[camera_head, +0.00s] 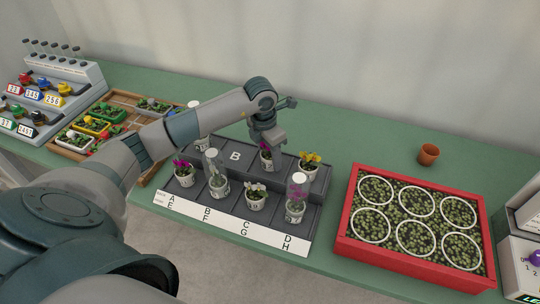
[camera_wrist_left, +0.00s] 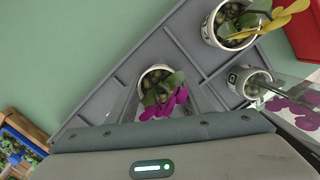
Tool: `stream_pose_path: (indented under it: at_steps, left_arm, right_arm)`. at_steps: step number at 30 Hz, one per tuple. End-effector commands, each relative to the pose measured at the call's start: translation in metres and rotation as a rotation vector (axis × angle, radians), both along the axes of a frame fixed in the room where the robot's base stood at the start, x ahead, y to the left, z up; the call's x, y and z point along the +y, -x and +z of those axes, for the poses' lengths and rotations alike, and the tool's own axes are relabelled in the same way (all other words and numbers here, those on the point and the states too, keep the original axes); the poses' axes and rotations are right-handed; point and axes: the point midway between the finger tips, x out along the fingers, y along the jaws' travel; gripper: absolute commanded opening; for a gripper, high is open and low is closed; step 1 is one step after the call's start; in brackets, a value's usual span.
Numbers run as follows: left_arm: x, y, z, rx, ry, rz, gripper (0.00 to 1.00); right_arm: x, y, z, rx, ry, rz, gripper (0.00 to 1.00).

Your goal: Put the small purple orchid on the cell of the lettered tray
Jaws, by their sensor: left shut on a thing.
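The grey lettered tray (camera_head: 236,155) lies on the green bench, with letters A to H along its white front strip. My left gripper (camera_head: 267,140) points down over the tray's back row and is shut on a small purple orchid in a white pot (camera_head: 266,162), at or just above the cell right of B. I cannot tell whether the pot touches the tray. Another purple orchid (camera_head: 184,174) stands at the front left. My right gripper is not in view.
A yellow orchid (camera_head: 309,165), a white one (camera_head: 256,196) and clear-covered pots (camera_head: 217,182) (camera_head: 296,202) stand close around on the tray. A red crate of seedlings (camera_head: 350,220) is to the right, with a terracotta pot (camera_head: 428,155) behind it. The cell marked B looks empty.

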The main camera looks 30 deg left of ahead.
Motion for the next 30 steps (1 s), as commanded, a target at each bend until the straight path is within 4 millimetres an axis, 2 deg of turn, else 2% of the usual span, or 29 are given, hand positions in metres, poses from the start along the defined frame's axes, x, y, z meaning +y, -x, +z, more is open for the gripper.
stream_pose_path:
  at_steps: [1, 3, 17, 19, 23, 30]
  left_arm:
    - [0.0, 0.0, -0.002, 0.0, 0.0, 0.0, 0.48]
    - [0.0, 0.0, -0.001, 0.0, 0.0, 0.0, 0.65]
    - [0.0, 0.0, 0.003, 0.0, 0.0, 0.0, 0.65]
    - [0.0, 0.0, 0.006, -0.002, 0.001, -0.001, 0.65]
    - [0.001, 0.001, 0.02, -0.004, -0.001, -0.001, 0.65]
    - [0.003, 0.005, 0.062, -0.005, 0.0, -0.001, 0.65]
  right_arm:
    - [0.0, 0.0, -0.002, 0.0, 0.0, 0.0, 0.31]
    - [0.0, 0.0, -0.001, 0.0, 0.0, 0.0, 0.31]
    - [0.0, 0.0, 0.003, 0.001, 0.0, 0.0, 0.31]
    - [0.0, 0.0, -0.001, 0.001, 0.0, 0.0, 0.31]
    - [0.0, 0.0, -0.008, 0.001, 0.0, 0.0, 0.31]
    - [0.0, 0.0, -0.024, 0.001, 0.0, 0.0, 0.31]
